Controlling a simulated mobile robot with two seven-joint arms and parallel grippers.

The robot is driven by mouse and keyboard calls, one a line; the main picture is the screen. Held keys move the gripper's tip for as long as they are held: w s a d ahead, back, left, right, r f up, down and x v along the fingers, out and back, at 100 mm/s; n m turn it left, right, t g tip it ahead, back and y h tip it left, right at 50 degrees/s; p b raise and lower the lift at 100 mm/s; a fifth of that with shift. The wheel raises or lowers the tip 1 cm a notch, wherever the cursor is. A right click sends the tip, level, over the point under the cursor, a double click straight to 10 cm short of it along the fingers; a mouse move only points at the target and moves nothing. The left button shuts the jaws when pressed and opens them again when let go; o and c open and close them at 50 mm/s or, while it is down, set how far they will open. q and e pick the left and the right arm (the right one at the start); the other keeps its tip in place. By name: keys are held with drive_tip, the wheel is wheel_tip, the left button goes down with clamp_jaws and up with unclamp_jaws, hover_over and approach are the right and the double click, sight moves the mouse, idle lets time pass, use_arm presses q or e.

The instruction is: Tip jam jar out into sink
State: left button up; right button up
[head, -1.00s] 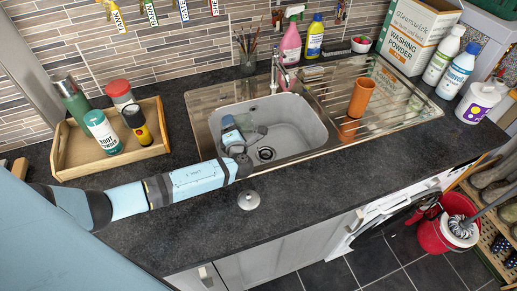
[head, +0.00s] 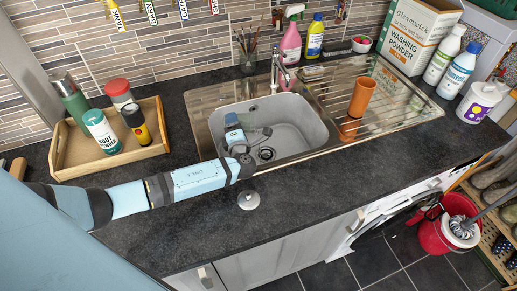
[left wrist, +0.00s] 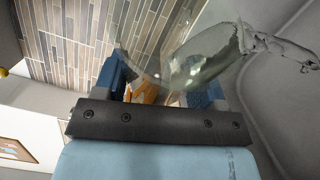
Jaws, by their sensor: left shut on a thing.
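The grey sink bowl (head: 290,117) is set into the steel sink top in the head view. My left gripper (head: 254,137) is down inside the bowl, near the drain (head: 266,154), partly hidden by its own arm. In the left wrist view its blue fingers (left wrist: 166,88) are shut on a clear glass jar (left wrist: 160,64), which is tilted over. Murky grey-green liquid (left wrist: 215,55) shows at the jar and stretches out to the right, towards the grey bowl wall (left wrist: 285,100). The jar is hard to make out in the head view.
A tap (head: 277,70) stands behind the bowl. A glass with brushes (head: 247,62) stands at the back. An orange beaker (head: 361,97) is on the drainer. A wooden tray (head: 75,153) with bottles is at left. A round metal piece (head: 248,200) lies on the front worktop.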

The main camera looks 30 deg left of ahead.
use_arm(q)
drive_tip(key=shift+r, duration=0.15)
drive_tip(key=shift+a+r+m, duration=0.1)
drive_tip(key=shift+r+m, duration=0.05)
drive_tip(key=shift+m, duration=0.25)
drive_tip(key=shift+d+r+m+t+y+p, duration=0.15)
drive_tip(key=shift+r+m+t+p, duration=0.3)
drive_tip(key=shift+p, duration=0.65)
drive_tip(key=shift+d+r+m+t+y+p, duration=0.1)
drive_tip(key=shift+r+m+t+y+p, duration=0.1)
drive_tip(key=shift+m+p, duration=0.65)
drive_tip(key=shift+p, duration=0.3)
